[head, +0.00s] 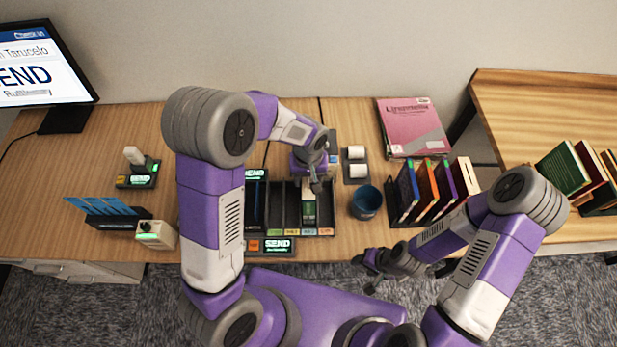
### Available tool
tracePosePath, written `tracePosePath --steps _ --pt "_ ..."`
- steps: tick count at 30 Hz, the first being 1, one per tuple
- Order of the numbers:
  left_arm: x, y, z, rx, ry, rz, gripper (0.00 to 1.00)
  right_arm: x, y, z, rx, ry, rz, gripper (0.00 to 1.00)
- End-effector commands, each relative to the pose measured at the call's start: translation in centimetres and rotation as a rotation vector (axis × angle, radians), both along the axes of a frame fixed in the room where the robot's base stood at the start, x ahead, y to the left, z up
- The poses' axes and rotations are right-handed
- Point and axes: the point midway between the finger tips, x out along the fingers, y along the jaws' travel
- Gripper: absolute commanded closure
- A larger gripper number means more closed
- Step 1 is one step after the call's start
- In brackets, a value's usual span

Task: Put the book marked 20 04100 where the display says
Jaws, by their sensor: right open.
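Several upright books with coloured covers stand in a dark rack (399,221) right of centre: blue (406,191), orange (426,184), purple (444,178) and others. Their marks are too small to read, so I cannot tell which is 20 04100. The monitor (38,70) at the far left is cut off by the frame; it shows "SEND" in large letters and a partly hidden name. My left gripper (315,187) points down over the black compartment tray (290,217); its fingers are too small to judge. My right gripper (370,273) is open and empty, in front of the desk edge, below the rack.
A green-white item (309,208) is in the tray. Small panels reading "SEND" stand by it (277,245) and at left (139,181). A blue cup (366,202) stands between tray and rack. A pink magazine (411,127) lies behind. More books (563,168) stand on the right table.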

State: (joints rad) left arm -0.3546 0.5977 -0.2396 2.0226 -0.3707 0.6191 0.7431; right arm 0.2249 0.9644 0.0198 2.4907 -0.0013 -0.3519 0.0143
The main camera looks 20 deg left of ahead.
Motion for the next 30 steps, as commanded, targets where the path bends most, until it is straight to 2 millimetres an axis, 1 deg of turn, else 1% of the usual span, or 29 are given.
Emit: tracePosePath --steps 1,3,10,13,17,21,24,27,30 --pt "0.0 0.0 0.0 0.0 0.0 0.0 0.39 0.0 0.0 0.0 0.0 0.0 0.0 0.46" --pt "0.0 0.0 0.0 0.0 0.0 0.0 0.3 0.0 0.0 0.0 0.0 0.0 0.0 0.46" --pt "-0.1 0.0 0.0 0.0 0.002 0.0 0.3 0.0 0.0 0.0 0.0 0.0 0.0 0.46" --pt "0.0 0.0 0.4 0.0 0.0 0.0 0.3 0.0 0.0 0.1 0.0 0.0 0.0 0.46" --pt "0.1 0.0 2.3 -0.001 -0.003 0.002 0.3 0.0 0.0 0.3 0.0 0.0 0.0 0.46" --pt "0.0 0.0 4.8 -0.002 -0.004 0.0 0.3 0.0 0.0 0.5 0.0 0.0 0.0 0.46" --pt "0.1 0.0 6.2 -0.001 -0.003 0.0 0.3 0.0 0.0 0.7 0.0 0.0 0.0 0.46" --pt "0.0 0.0 7.2 -0.001 -0.001 -0.001 0.3 0.0 0.0 0.8 0.0 0.0 0.0 0.46" --pt "0.0 0.0 7.6 -0.001 -0.001 -0.001 0.3 0.0 0.0 0.8 0.0 0.0 0.0 0.46"
